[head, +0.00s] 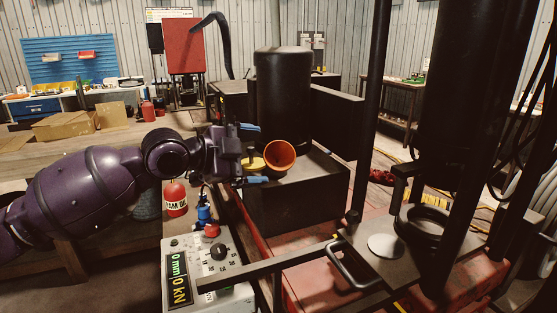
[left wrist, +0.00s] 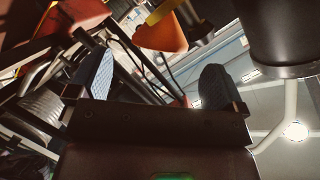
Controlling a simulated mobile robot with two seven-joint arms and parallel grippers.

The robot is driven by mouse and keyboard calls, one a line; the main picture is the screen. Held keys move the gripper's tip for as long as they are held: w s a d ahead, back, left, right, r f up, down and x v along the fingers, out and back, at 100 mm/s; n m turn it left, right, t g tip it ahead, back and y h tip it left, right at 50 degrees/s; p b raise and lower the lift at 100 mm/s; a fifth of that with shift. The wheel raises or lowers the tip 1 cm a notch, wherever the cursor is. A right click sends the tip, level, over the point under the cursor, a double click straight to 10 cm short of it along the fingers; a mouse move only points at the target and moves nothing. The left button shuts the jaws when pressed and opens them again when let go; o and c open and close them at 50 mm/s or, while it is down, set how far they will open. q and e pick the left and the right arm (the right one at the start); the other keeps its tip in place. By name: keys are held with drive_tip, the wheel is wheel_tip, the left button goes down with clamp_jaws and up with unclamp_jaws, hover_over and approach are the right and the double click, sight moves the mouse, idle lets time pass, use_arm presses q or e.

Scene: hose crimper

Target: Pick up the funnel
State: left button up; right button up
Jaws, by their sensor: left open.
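The orange funnel (head: 280,155) shows in the head view near the top left edge of a dark metal box, its round mouth towards me. A yellow piece (head: 254,163) shows just left of it; I cannot tell if it belongs to the funnel. My left gripper (head: 253,153) is open, its blue-tipped fingers above and below the yellow piece, next to the funnel. In the left wrist view, the orange funnel (left wrist: 163,34) with a yellow band shows beyond the open, empty-looking fingers of my left gripper (left wrist: 157,74). Contact cannot be told. My right gripper is not in view.
A black cylinder (head: 284,88) stands on the dark box (head: 298,200) behind the funnel. A control box (head: 207,265), a red bottle (head: 175,198) and a small blue bottle (head: 204,213) are below my left arm. The press frame with a handle (head: 350,272) is at the right.

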sight(289, 155)
use_arm(q)
drive_tip(key=shift+x, duration=2.9)
drive_tip(key=shift+s+r, duration=0.1)
drive_tip(key=shift+r, duration=0.05)
drive_tip(key=c, duration=1)
drive_tip(key=shift+r, duration=0.1)
